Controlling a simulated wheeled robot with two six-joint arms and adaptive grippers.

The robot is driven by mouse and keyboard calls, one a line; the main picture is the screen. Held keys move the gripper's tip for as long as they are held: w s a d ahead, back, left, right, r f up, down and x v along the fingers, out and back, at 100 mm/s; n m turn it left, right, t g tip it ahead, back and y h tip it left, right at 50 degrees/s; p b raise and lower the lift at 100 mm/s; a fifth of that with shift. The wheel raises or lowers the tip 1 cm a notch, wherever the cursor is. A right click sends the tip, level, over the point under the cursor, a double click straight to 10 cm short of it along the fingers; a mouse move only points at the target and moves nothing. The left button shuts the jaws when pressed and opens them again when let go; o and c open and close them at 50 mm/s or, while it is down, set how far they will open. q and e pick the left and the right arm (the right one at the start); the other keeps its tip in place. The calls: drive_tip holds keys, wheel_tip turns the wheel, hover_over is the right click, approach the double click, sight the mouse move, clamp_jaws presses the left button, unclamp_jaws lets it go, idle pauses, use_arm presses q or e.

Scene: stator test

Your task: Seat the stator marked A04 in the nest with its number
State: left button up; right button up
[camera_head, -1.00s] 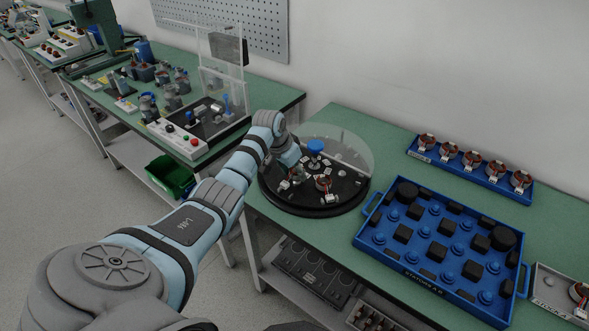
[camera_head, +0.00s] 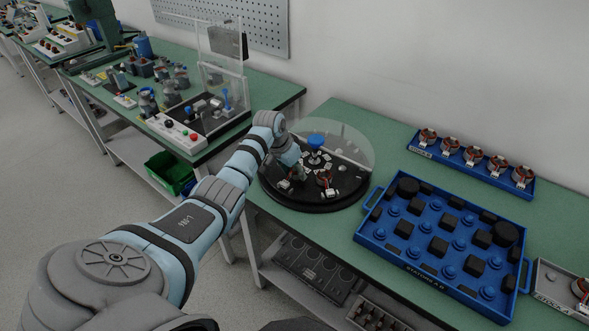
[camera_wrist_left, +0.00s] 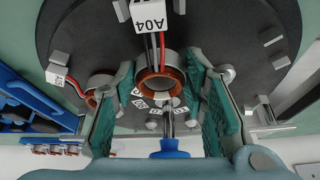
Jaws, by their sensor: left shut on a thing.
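The stator marked A04 (camera_wrist_left: 158,76) is a copper-wound ring with red and black leads up to a white A04 tag (camera_wrist_left: 150,18). In the left wrist view it is between the green fingers of my left gripper (camera_wrist_left: 163,68), which is shut on it. It is over the round black turntable (camera_wrist_left: 215,50); I cannot tell whether it touches it. In the head view my left gripper (camera_head: 301,172) is low over the turntable (camera_head: 313,206) and mostly hides the stator. Small white labels lie on the turntable. My right gripper is not in view.
Another stator (camera_head: 326,180) is on the turntable, close to my gripper. A blue knob (camera_head: 316,141) stands at its centre, with a clear curved shield (camera_head: 352,143) behind. A blue tray (camera_head: 368,232) of pegs and blocks and a rack of stators (camera_head: 448,156) are at the right.

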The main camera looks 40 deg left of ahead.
use_arm(q)
drive_tip(key=shift+f, duration=0.35)
drive_tip(key=o, duration=1.3)
drive_tip(key=v, duration=1.2)
